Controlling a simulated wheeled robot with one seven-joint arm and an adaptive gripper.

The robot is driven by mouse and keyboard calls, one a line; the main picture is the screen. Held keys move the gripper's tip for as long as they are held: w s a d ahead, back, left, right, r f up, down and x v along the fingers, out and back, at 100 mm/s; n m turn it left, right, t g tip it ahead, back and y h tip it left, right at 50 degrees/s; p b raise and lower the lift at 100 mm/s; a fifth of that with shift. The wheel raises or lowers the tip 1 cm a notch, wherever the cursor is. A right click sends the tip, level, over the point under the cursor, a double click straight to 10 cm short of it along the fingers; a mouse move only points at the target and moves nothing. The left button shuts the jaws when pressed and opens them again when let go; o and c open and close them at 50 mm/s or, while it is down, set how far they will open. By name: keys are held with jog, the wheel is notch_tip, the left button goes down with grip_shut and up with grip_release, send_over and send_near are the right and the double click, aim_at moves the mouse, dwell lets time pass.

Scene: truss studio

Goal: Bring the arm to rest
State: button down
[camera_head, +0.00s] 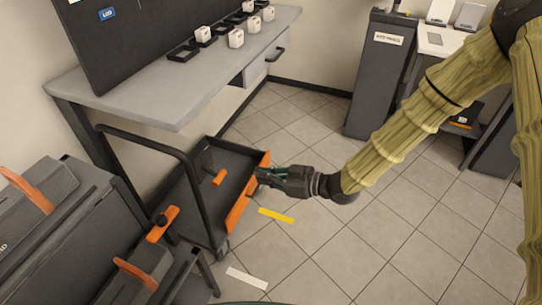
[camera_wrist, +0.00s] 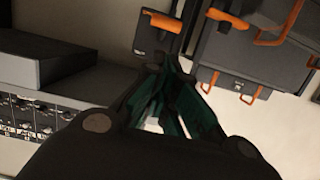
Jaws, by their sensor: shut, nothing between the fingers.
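My gripper (camera_head: 268,177) is at the end of my outstretched arm, in its yellow-green ribbed sleeve. In the head view it hangs over or beside the orange edge of a dark cart (camera_head: 180,215); I cannot tell whether it touches. In the wrist view its green-lined fingers (camera_wrist: 172,82) converge with nothing between them.
A grey workbench (camera_head: 165,92) with several small white items stands behind the cart. Dark cases with orange handles (camera_head: 135,274) are at lower left. A dark cabinet (camera_head: 378,85) stands at the back. Tiled floor (camera_head: 330,245) is clear right of the cart, with yellow and white strips.

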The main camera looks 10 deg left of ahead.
jog(key=s+d+f+m+t+h+p, duration=0.15)
jog(key=s+d+f+m+h, duration=0.3)
jog(key=d+f, duration=0.45)
jog(key=s+d+f+m+h+p, duration=0.2)
jog(key=s+d+f+m+h, duration=0.1)
jog(key=s+d+f+m, duration=0.4)
jog(key=s+d+f+m+g+h+p, duration=0.1)
jog(key=s+d+f+m+g+h, duration=0.1)
jog(key=s+d, duration=0.7)
jog(key=s+d+f+m+g+h, duration=0.1)
jog(key=s+d+f+m+h, duration=0.2)
jog(key=s+d, duration=0.6)
jog(key=d+f+h, duration=0.1)
jog(key=d+h, duration=0.1)
jog(key=d, duration=0.2)
jog(key=shift+d+f+g+h+p, duration=0.15)
jog(key=shift+f+g+h+p, duration=0.1)
jog(key=shift+g+h+p, duration=0.1)
